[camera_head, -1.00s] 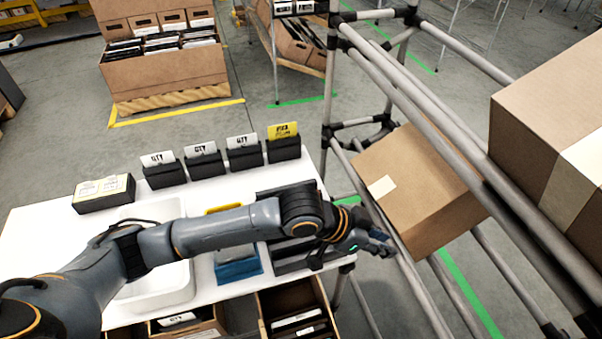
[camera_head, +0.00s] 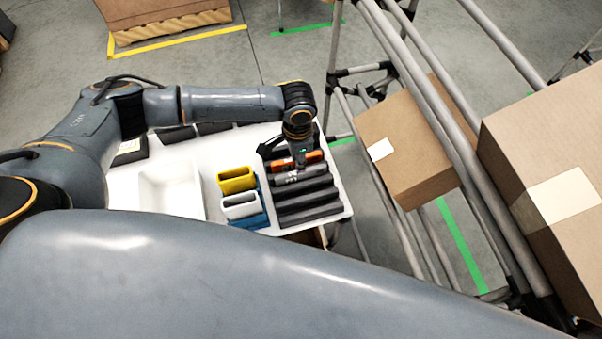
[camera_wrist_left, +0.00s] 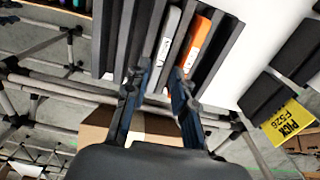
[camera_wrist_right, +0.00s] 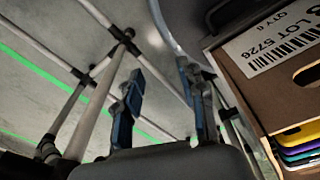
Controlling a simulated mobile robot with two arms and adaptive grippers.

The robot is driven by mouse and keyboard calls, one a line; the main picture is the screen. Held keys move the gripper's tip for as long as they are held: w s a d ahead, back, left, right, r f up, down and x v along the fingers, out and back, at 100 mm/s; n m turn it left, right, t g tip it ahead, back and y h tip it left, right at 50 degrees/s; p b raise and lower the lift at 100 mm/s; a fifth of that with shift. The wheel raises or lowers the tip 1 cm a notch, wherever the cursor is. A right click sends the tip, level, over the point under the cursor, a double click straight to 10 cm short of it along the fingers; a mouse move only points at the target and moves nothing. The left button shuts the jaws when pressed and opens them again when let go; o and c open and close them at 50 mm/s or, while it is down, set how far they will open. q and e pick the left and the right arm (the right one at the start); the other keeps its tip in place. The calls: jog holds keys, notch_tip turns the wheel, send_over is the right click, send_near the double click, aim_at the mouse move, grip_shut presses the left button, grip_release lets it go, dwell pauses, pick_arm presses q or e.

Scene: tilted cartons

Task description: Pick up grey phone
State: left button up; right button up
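The grey phone (camera_wrist_left: 170,38) stands in a slot of the dark slotted rack (camera_wrist_left: 127,40), beside an orange phone (camera_wrist_left: 198,38), in the left wrist view. In the head view the rack (camera_head: 306,207) is at the table's right end. The orange phone (camera_head: 284,166) is near its back; the grey phone (camera_head: 286,178) is partly hidden in front of it. My left gripper (camera_head: 302,166) is over the rack. Its fingers are open (camera_wrist_left: 159,72), around the grey phone's near end in the picture; contact cannot be told. My right gripper (camera_wrist_right: 160,85) is open and empty.
Yellow (camera_head: 236,184) and white (camera_head: 240,207) holders and a white bin (camera_head: 170,191) are left of the rack. Pipe shelving with a tilted carton (camera_head: 405,150) and a larger carton (camera_head: 510,165) stands close on the right. A labelled box (camera_wrist_right: 255,80) is beside my right gripper.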

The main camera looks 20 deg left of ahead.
aim_at(301, 177)
pick_arm(q)
jog(key=shift+w+d+f+p, duration=0.1)
jog(key=shift+w+f+p, duration=0.2)
jog(key=shift+f, duration=1.35)
jog(key=shift+w+d+f+p, duration=0.1)
jog(key=shift+f+p, duration=0.25)
jog(key=shift+f, duration=1.25)
grip_shut()
